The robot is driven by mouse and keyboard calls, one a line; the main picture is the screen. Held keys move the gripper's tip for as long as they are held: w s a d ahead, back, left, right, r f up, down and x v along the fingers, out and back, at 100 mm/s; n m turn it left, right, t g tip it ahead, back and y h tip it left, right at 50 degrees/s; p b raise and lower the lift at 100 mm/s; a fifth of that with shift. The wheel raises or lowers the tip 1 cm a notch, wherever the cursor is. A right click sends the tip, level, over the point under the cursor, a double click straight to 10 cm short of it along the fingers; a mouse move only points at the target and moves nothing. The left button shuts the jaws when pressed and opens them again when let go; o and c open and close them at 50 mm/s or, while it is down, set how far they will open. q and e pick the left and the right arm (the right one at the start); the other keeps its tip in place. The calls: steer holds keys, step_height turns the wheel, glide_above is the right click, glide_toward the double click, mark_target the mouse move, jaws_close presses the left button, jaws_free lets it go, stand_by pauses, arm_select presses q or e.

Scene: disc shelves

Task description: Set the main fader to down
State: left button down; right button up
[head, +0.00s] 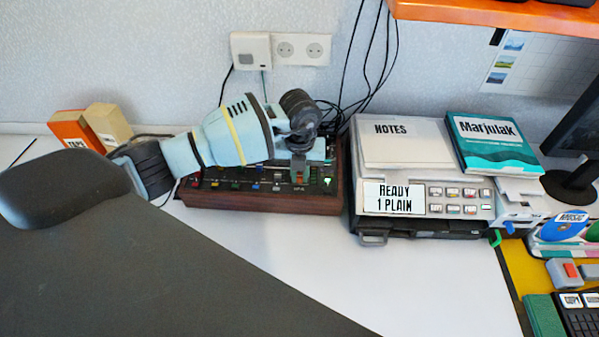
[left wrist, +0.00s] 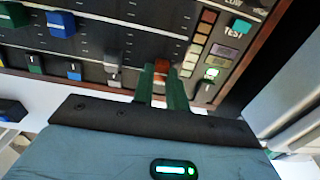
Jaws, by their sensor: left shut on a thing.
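The mixer (head: 262,201), a dark panel in a wooden case, stands against the wall in the head view. My left gripper (head: 299,177) reaches down onto its right part. In the left wrist view its green fingers (left wrist: 161,84) are shut on a red fader cap (left wrist: 161,66), which I take for the main fader. The cap sits low on the panel, near its front edge. The fingers hide most of it and its slot. A grey fader (left wrist: 112,64) and a blue fader (left wrist: 74,71) are to its left. My right gripper is not in view.
A column of lamps (left wrist: 200,40) and a teal TEST button (left wrist: 241,26) lie right of the held cap. A printer (head: 430,205) stands close to the mixer's right side. Cables (head: 365,75) hang behind.

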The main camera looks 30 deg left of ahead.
mark_target(300, 176)
arm_select(q)
steer(key=c, duration=1.5)
jaws_free()
steer(key=shift+o, duration=0.5)
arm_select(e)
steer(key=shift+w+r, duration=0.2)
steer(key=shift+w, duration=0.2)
arm_select(q)
steer(key=shift+r, duration=0.1)
step_height(300, 176, up, 7)
steer(key=shift+w+f, duration=0.1)
steer(key=shift+f, duration=0.1)
steer(key=shift+r, duration=0.5)
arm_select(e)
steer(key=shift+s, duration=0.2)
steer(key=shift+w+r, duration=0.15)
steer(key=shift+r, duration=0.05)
